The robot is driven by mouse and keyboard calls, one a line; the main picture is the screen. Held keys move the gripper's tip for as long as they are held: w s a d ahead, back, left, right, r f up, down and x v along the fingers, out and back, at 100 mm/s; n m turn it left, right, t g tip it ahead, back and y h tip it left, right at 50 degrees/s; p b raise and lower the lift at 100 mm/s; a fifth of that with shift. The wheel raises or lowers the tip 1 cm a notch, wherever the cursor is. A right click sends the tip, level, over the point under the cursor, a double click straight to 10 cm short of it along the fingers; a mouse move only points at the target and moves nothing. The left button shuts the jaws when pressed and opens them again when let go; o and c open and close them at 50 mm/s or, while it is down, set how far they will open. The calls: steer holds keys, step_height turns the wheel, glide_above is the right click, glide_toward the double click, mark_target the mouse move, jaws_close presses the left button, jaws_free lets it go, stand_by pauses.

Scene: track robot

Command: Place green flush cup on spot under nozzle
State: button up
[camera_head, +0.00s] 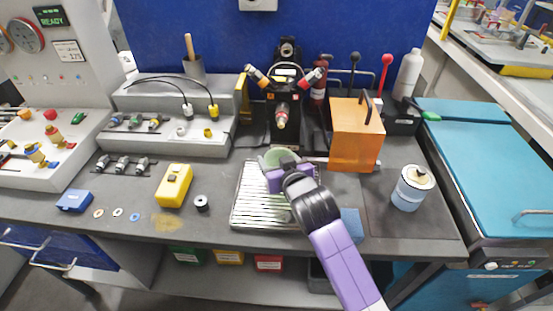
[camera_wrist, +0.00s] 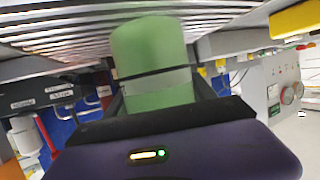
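The green flush cup (camera_head: 280,157) is at the far end of my gripper (camera_head: 284,167), over the back part of the slatted metal tray (camera_head: 250,211). In the wrist view the cup (camera_wrist: 155,60) fills the middle, between the dark fingers of my gripper (camera_wrist: 157,90), which is shut on it. The nozzle (camera_head: 281,117) hangs from the black machine (camera_head: 286,86), above and just behind the cup. The spot under the nozzle is hidden by the cup and my gripper. I cannot tell whether the cup touches the tray.
An orange box (camera_head: 355,136) stands close right of the tray. A white-lidded jar (camera_head: 412,188) is further right. A yellow block (camera_head: 174,185) and a small dark ring (camera_head: 201,203) lie left of the tray. The bench front between the ring and blue box (camera_head: 74,200) holds small washers.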

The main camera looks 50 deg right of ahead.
steer(key=o, duration=0.4)
steer(key=shift+s+r, duration=0.1)
steer(key=shift+r, duration=0.1)
steer(key=v, duration=1.2)
steer(key=shift+b, duration=0.35)
steer(key=s+a+f, duration=0.1)
steer(key=a, duration=0.1)
steer(key=s+a+f+n+y, duration=0.1)
steer(key=f, duration=0.1)
steer(key=s+a+f+n+t+y, duration=0.1)
steer(key=s+a, duration=0.1)
steer(key=shift+s+a+f, duration=0.1)
steer(key=shift+a+f, duration=0.05)
steer(key=shift+a, duration=0.2)
steer(key=s+a+n+y, duration=0.1)
steer(key=s+a, duration=0.2)
steer(key=s, duration=0.3)
steer(key=s+a+n+t+y, duration=0.1)
steer(key=s+a+y, duration=0.1)
steer(key=s+a, duration=0.2)
steer(key=s+a+n+y, duration=0.2)
steer(key=s+a, duration=0.1)
steer(key=s, duration=0.7)
steer(key=shift+a+r+t, duration=0.25)
steer(key=shift+a+t, duration=0.05)
